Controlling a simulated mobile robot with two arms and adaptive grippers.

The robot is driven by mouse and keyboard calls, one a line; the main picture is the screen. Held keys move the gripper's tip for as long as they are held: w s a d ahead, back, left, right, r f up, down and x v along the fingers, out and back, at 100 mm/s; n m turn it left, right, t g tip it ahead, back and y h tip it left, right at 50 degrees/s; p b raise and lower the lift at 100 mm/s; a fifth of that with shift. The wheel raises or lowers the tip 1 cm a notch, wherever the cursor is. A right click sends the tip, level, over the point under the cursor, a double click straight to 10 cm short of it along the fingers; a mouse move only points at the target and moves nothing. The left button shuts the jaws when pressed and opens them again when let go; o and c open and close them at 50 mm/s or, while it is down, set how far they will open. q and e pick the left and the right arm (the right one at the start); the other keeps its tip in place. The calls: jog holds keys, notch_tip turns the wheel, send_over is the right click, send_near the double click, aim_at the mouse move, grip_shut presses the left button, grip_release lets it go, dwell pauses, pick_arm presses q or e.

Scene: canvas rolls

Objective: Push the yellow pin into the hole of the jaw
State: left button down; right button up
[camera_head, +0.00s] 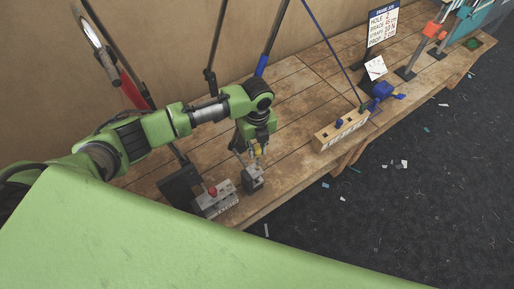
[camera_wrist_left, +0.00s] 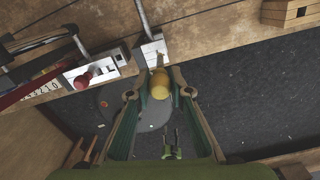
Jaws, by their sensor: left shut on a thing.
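The yellow pin (camera_head: 258,151) is held between the fingers of my left gripper (camera_head: 256,156). In the left wrist view, the fingers (camera_wrist_left: 158,90) are shut on the yellow pin (camera_wrist_left: 160,84), whose rounded body shows between them. A small grey metal block, apparently the jaw (camera_head: 253,183), stands on the bench just below the gripper. It also shows as a pale block (camera_wrist_left: 152,50) beyond the pin in the wrist view. I cannot make out its hole or whether the pin touches it. My right gripper is not in view.
A grey block (camera_head: 222,207) with a red knob (camera_head: 212,191) stands left of the jaw. A wooden rack (camera_head: 342,133) with blue pegs and a blue vice (camera_head: 382,90) stand farther right. The bench's front edge is close to the jaw.

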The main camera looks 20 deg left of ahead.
aim_at(257, 164)
pick_arm(q)
jog(key=shift+p, duration=0.5)
dwell(0.6)
dwell(0.5)
jog(key=shift+p, duration=0.3)
jog(key=shift+f+b, duration=0.85)
jog(key=shift+f, duration=0.4)
jog(key=shift+f+b, duration=2.4)
jog(key=shift+f, duration=1.25)
jog(key=c, duration=2.2)
grip_release()
jog(key=shift+c, duration=0.2)
jog(key=o, duration=0.5)
